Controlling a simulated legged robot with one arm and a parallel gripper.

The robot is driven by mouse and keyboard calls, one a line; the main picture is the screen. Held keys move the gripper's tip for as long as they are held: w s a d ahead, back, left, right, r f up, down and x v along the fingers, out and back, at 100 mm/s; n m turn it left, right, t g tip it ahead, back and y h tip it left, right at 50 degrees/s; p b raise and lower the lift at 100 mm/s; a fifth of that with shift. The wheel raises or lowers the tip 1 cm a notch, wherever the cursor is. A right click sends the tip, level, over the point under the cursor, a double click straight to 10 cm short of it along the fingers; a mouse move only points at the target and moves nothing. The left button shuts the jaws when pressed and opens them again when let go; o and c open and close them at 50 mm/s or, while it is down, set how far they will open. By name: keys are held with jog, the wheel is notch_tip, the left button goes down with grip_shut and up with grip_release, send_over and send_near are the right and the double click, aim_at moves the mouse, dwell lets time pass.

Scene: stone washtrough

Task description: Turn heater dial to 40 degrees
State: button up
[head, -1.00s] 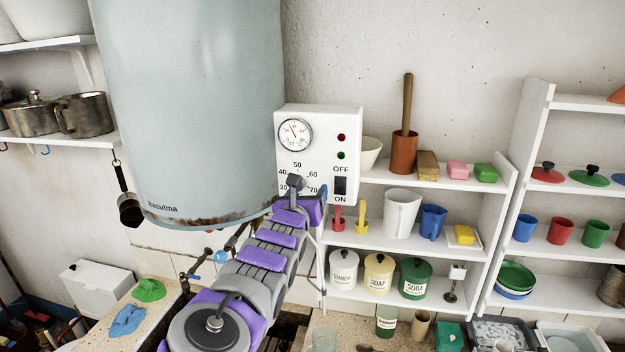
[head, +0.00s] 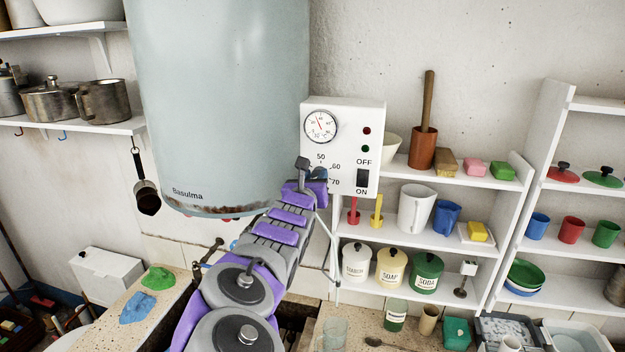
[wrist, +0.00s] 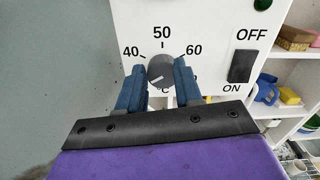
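The heater dial (wrist: 160,70) is a round grey knob on the white control panel (head: 343,112), with 40, 50 and 60 marked around its top. A pale mark shows on its lower half, but I cannot tell its exact setting. My gripper (wrist: 158,72) is open, with one blue finger on the left and one on the right of the dial. I cannot tell whether either finger touches it. In the head view my gripper (head: 312,168) is at the panel's lower left and hides the dial and the 40 mark.
A round gauge (head: 320,126) sits above the dial. A dark OFF/ON switch (head: 362,177) is to its right. The large pale boiler (head: 222,100) stands close on the left. Shelves (head: 480,180) with cups and jars are at right.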

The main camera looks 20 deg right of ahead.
jog(key=shift+d+f, duration=0.25)
jog(key=shift+d, duration=0.05)
grip_shut()
jog(key=shift+m+b, duration=0.3)
jog(key=shift+b, duration=0.15)
jog(key=m+b, duration=1)
jog(key=m, duration=0.1)
jog(key=shift+s+d, duration=0.2)
jog(key=shift+r, duration=0.15)
